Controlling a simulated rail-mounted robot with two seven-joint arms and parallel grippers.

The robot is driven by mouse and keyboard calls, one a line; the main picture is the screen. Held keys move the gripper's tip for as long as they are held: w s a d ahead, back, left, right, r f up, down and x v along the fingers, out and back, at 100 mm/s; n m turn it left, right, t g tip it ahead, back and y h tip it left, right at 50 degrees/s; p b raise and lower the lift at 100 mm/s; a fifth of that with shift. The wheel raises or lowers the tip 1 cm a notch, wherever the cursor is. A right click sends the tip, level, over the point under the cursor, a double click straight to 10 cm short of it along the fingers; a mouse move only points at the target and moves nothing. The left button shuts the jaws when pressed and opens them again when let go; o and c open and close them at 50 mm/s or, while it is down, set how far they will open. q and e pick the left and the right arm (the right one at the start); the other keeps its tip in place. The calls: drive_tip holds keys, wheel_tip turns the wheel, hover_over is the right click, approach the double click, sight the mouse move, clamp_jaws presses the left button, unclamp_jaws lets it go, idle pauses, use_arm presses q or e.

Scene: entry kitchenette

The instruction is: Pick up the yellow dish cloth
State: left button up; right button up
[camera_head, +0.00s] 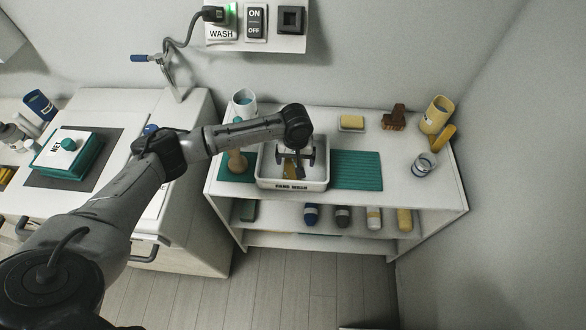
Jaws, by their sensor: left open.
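My left gripper (296,160) is open and points down over the white basin (292,184) marked HAND WASH. A yellow patch (288,169) shows in the basin, below and between the fingers. It may be the yellow dish cloth, but it is small and partly hidden by the gripper. I cannot tell whether the fingers touch it. A yellow block (352,122) on a pale dish lies on the shelf top behind and right of the basin. My right gripper is out of view.
A green ribbed mat (357,170) lies right of the basin. A white cup (244,104) stands behind it on the left. A brown object (394,118), yellow cup (436,115) and pale jar (424,165) stand at right. Several bottles fill the lower shelf.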

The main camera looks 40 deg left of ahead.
sight(293, 166)
use_arm(q)
drive_tip(key=shift+s+a+f, duration=0.15)
drive_tip(key=shift+a+f, duration=0.05)
drive_tip(key=shift+f, duration=1)
drive_tip(key=shift+s+a+f, duration=0.1)
drive_tip(key=shift+a+f, duration=0.05)
drive_tip(key=shift+f, duration=1.45)
drive_tip(key=c, duration=1)
